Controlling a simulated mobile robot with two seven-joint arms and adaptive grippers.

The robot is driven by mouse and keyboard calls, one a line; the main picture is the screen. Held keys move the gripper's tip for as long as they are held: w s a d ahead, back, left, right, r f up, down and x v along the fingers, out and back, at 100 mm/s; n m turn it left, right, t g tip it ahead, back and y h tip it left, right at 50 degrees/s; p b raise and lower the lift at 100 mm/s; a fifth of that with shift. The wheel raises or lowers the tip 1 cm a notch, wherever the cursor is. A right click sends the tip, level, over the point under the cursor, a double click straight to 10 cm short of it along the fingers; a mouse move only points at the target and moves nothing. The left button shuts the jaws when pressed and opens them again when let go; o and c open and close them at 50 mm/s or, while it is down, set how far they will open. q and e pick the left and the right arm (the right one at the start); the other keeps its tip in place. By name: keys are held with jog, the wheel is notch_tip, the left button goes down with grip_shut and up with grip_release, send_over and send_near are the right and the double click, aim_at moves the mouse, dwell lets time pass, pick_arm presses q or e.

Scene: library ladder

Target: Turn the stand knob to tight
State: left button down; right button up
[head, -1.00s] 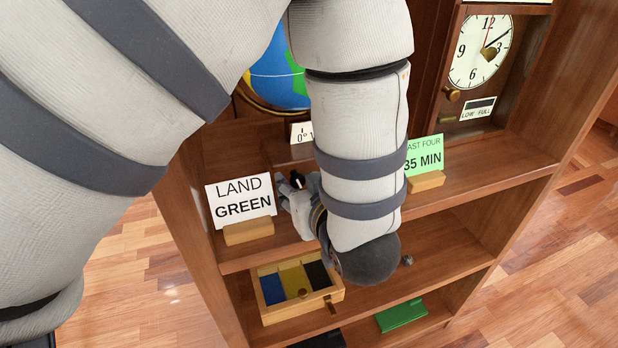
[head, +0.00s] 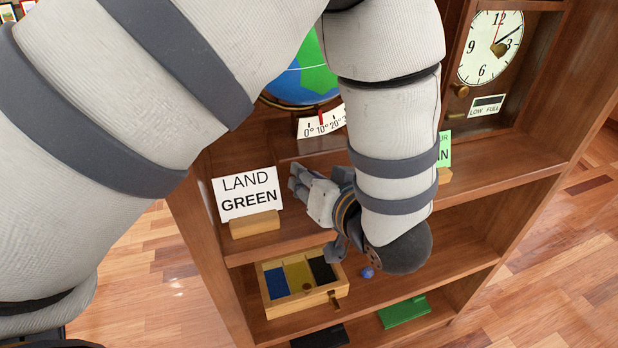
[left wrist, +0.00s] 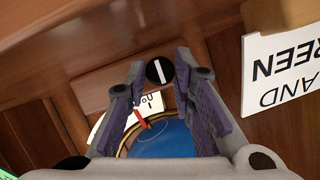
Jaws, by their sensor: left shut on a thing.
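The stand knob (left wrist: 160,71) is a round black disc with a white line, nearly upright and slightly tilted in the left wrist view. It sits between the fingertips of my left gripper (left wrist: 161,70), which is shut on it. In the head view my left gripper (head: 296,178) points left at the middle shelf, below the globe, and hides the knob. The globe (head: 302,82) stands above, with a white degree scale (head: 320,123) and a red pointer under it. Any tight or loose marking cannot be made out.
A LAND GREEN card (head: 247,190) on a wooden block stands just left of my gripper. A green card (head: 445,150) is partly hidden by my arm. Below is a wooden tray (head: 322,302) with coloured compartments. A clock (head: 490,47) is at the upper right.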

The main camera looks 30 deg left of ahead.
pick_arm(q)
jog(key=c, duration=1.4)
grip_release()
jog(key=v, duration=1.2)
